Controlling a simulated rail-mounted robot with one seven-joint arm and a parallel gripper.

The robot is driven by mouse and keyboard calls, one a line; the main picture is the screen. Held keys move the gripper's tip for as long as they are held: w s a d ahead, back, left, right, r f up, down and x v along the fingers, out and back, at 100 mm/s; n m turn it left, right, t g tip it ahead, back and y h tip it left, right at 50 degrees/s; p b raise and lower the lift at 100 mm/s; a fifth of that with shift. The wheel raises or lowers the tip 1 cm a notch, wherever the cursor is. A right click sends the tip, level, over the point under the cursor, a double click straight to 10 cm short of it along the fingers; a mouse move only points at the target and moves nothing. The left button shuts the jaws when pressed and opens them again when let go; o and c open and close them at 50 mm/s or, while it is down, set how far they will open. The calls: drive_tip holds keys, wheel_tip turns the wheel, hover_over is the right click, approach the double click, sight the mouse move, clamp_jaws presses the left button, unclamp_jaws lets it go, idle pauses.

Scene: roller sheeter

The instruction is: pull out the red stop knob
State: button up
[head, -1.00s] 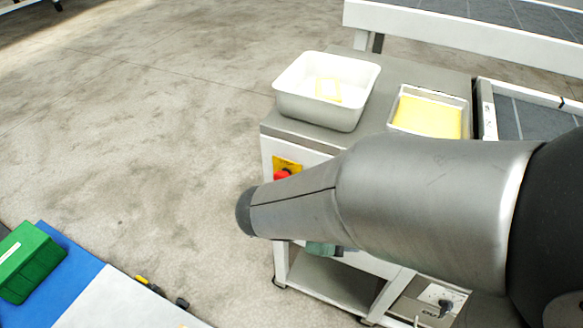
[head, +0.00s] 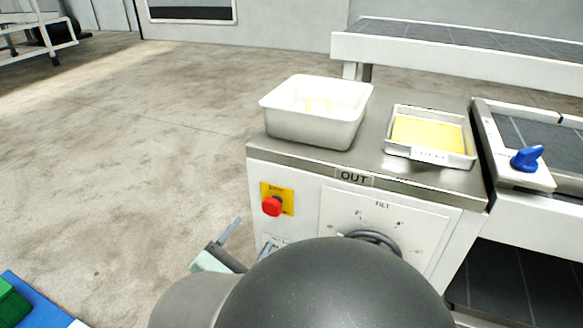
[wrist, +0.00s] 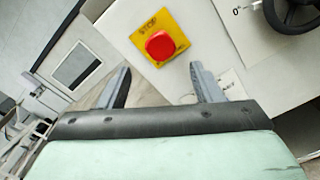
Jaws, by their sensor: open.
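The red stop knob (head: 272,206) sits on a yellow plate (head: 288,197) marked STOP, on the white front panel at the left end of the machine. In the wrist view the knob (wrist: 160,46) lies beyond the fingertips, between their lines and toward the top of the picture. My gripper (wrist: 158,78) is open and empty, its two grey fingers apart from the knob. In the head view my gripper (head: 250,232) shows below and in front of the knob, partly hidden by my arm.
A tilt dial with a dark handwheel (head: 374,240) is right of the knob. On top stand a deep white tub (head: 310,135) and a shallow tray (head: 440,157) with a yellow sheet. A blue lever (head: 527,158) is farther right.

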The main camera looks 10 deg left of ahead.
sight(269, 210)
drive_tip(key=x, duration=0.9)
drive_tip(key=shift+w+d+b, duration=0.1)
drive_tip(key=shift+w+b, duration=0.15)
drive_tip(key=shift+b, duration=0.15)
clamp_jaws()
drive_tip(key=shift+s, duration=0.4)
drive_tip(key=shift+s+f, duration=0.1)
drive_tip(key=shift+a, duration=0.2)
unclamp_jaws()
drive_tip(key=shift+s, duration=0.1)
